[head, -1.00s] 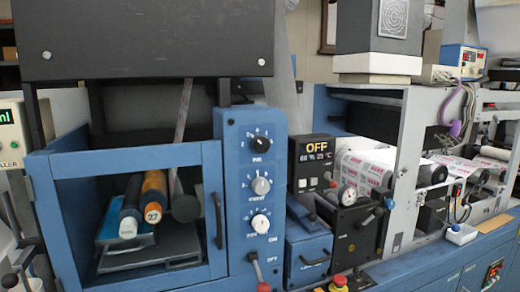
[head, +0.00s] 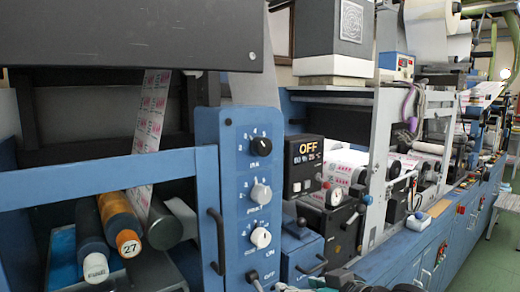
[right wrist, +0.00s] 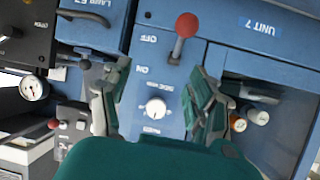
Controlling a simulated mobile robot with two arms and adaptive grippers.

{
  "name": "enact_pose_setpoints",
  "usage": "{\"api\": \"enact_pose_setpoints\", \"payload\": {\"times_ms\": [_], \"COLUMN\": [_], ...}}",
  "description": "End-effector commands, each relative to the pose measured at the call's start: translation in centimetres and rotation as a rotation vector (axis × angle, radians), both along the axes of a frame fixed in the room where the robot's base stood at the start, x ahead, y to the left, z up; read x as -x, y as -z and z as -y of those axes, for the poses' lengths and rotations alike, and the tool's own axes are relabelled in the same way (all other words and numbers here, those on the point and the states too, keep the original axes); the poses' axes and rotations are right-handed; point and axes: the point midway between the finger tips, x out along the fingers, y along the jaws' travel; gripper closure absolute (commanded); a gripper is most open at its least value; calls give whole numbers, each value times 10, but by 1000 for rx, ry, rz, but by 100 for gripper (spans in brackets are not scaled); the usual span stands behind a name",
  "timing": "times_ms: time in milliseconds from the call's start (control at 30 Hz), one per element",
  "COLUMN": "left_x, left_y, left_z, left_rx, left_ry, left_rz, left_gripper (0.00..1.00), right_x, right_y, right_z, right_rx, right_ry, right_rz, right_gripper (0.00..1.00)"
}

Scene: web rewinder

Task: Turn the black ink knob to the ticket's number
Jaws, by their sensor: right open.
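The black ink knob (head: 258,147) is the top one of three knobs on the blue control panel (head: 208,196) in the head view. The black knob does not show there. My left gripper is not in view. I see no readable ticket.
A red-tipped lever (right wrist: 187,25) stands by the ON/OFF marks near the white knob. A dark handle (head: 216,240) sticks out left of the panel. Rollers, one orange marked 27 (head: 129,243), lie in the open cabinet. A black OFF display (head: 305,165) stands right of the panel.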

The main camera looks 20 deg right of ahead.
Motion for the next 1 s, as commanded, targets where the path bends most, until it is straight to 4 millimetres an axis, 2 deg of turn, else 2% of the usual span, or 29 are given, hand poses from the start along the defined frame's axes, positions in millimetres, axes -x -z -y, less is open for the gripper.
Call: {"api": "enact_pose_setpoints", "payload": {"times_ms": [33,167,267,400,500,600,733,867,1000], "left_x": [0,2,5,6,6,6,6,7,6], "left_y": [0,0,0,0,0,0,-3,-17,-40], "left_z": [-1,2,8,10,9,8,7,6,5], "left_rx": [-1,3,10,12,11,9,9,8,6], "left_ry": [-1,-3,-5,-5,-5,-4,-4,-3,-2], "left_rz": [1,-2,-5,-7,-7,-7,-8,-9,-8], "left_gripper": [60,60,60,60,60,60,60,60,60], "right_x": [-2,-3,2,21,40,54,59,48,29], "right_y": [-19,-67,-112,-184,-224,-247,-259,-262,-263], "right_z": [2,4,6,9,10,10,9,5,-2], "right_rx": [-3,-22,-40,-63,-81,-91,-98,-100,-102], "right_ry": [-2,-17,-31,-55,-72,-83,-89,-91,-91], "right_rz": [36,119,195,321,391,432,450,443,440], "right_gripper": [39,39,39,39,39,39,39,39,39]}}
